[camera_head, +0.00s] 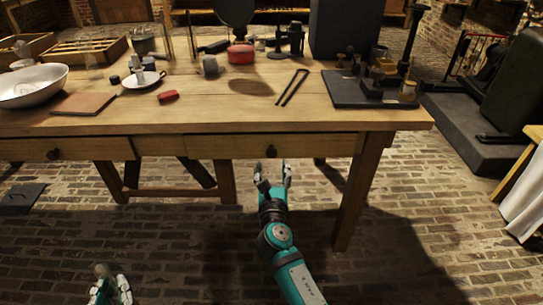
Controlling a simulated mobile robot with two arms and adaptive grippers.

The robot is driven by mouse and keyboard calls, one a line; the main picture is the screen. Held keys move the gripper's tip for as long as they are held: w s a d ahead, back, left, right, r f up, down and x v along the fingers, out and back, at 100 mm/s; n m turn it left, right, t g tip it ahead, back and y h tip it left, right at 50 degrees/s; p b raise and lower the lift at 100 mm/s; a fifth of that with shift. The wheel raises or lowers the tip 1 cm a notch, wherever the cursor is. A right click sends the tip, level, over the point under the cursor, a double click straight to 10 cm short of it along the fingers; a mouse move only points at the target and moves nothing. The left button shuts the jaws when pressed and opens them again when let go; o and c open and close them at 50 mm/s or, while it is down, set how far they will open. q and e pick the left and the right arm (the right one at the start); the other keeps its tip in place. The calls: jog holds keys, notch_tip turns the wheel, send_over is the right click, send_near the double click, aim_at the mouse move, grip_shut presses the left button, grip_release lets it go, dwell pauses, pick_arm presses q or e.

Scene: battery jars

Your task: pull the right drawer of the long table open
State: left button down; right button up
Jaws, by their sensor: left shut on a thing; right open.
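The long wooden table (215,116) runs across the view. Its right drawer (228,146) is closed, its front flush with the table's frame, and has a dark round knob (271,152). My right gripper (272,172) is open, just below and in front of that knob, fingers pointing at the table; I cannot tell if it touches the knob. My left gripper (110,283) is low at the bottom left, well away from the table, shut on a small, blurred brownish thing (102,269) that I cannot identify.
The left drawer (85,147) is closed, with its own knob (54,154). A table leg (358,190) stands right of my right gripper.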

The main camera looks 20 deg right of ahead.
aim_at(272, 154)
jog(key=b+x, duration=0.1)
jog(key=x, duration=0.7)
jog(key=shift+f+b, duration=0.1)
jog(key=shift+b, duration=0.25)
grip_shut()
